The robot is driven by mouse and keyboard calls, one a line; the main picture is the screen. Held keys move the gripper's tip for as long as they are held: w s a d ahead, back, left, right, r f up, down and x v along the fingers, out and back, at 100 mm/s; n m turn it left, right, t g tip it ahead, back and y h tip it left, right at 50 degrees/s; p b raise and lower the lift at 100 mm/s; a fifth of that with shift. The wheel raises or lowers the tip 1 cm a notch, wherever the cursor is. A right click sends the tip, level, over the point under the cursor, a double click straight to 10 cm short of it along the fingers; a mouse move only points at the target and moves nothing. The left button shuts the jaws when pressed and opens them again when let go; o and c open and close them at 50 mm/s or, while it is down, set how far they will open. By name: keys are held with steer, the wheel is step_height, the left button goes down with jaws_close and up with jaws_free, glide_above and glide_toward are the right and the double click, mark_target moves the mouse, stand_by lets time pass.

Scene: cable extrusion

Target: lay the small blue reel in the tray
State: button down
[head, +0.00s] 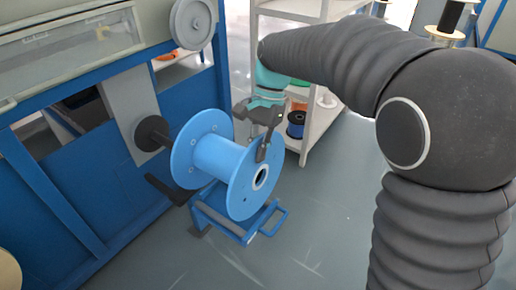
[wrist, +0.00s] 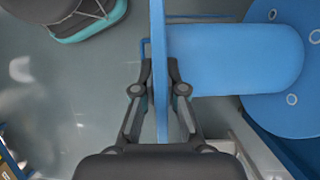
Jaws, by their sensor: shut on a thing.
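A light blue reel (head: 216,157) with two round flanges is in the middle of the head view, its axis roughly level. My gripper (head: 263,150) is shut on the rim of its right flange. In the wrist view, the flange stands edge-on between the two fingers of my gripper (wrist: 160,78), and the blue core (wrist: 230,58) extends right to the other flange. I cannot make out a tray for certain.
A black spindle (head: 152,133) on the blue machine (head: 110,200) points at the reel's left flange; I cannot tell if it enters it. A blue frame stand (head: 240,228) is below the reel. A grey shelf unit (head: 316,128) stands behind. Floor at the front is clear.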

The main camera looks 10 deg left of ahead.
steer(key=b, duration=0.6)
glide_above(256, 186)
steer(key=w, duration=0.2)
steer(key=shift+s+f, duration=0.15)
steer(key=shift+f, duration=1.4)
steer(key=shift+s+f, duration=0.1)
steer(key=shift+f, duration=1.4)
steer(key=shift+d+f+b, duration=0.15)
steer(key=shift+f+b, duration=0.2)
steer(key=shift+f, duration=0.95)
steer(key=shift+s+f, duration=0.15)
steer(key=shift+f, duration=0.1)
steer(key=c, duration=1.4)
jaws_free()
steer(key=shift+c, duration=0.2)
steer(key=shift+o, duration=1.4)
steer(key=shift+w+f, duration=0.25)
steer(key=shift+f, duration=0.1)
steer(key=shift+s+r, duration=0.15)
steer(key=shift+r, duration=0.15)
